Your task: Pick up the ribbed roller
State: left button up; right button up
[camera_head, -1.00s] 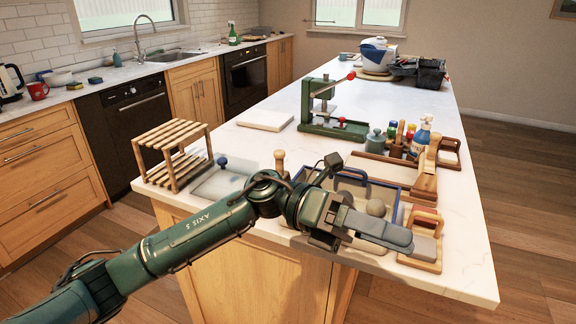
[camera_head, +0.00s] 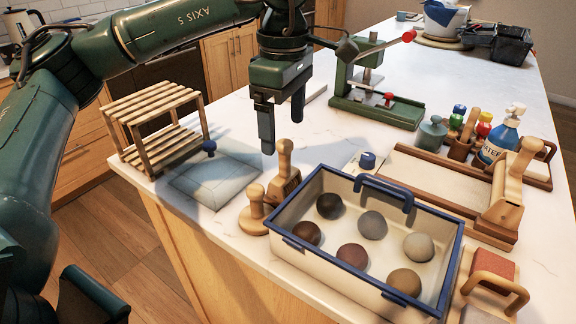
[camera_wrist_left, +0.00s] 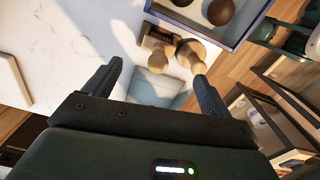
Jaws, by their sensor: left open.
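A wooden tool with an upright handle and a darker block-like base, which I take to be the ribbed roller (camera_head: 284,178), stands on the counter left of the clay tray. Its ribs are too small to make out. It also shows in the left wrist view (camera_wrist_left: 156,40), beyond the fingers. My left gripper (camera_head: 282,136) is open and empty, pointing down close above and behind the roller's handle in the head view. In the left wrist view the open fingers (camera_wrist_left: 158,71) are apart with nothing between them gripped.
A round-based wooden stamp (camera_head: 256,213) stands close beside the roller. The blue-rimmed tray (camera_head: 282,232) with several clay balls is to the right. A pale slab (camera_head: 218,180) and wooden rack (camera_head: 150,112) are left. A green press (camera_head: 375,108) stands behind.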

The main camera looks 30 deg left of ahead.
aim_at(284, 175)
pick_arm(q)
notch_tip(284, 175, down, 9)
jog(key=shift+w+f, duration=0.1)
jog(key=shift+f, duration=0.1)
dwell(0.3)
jog(key=shift+c, duration=0.2)
jog(key=c, duration=1.1)
jog(key=shift+r, duration=0.1)
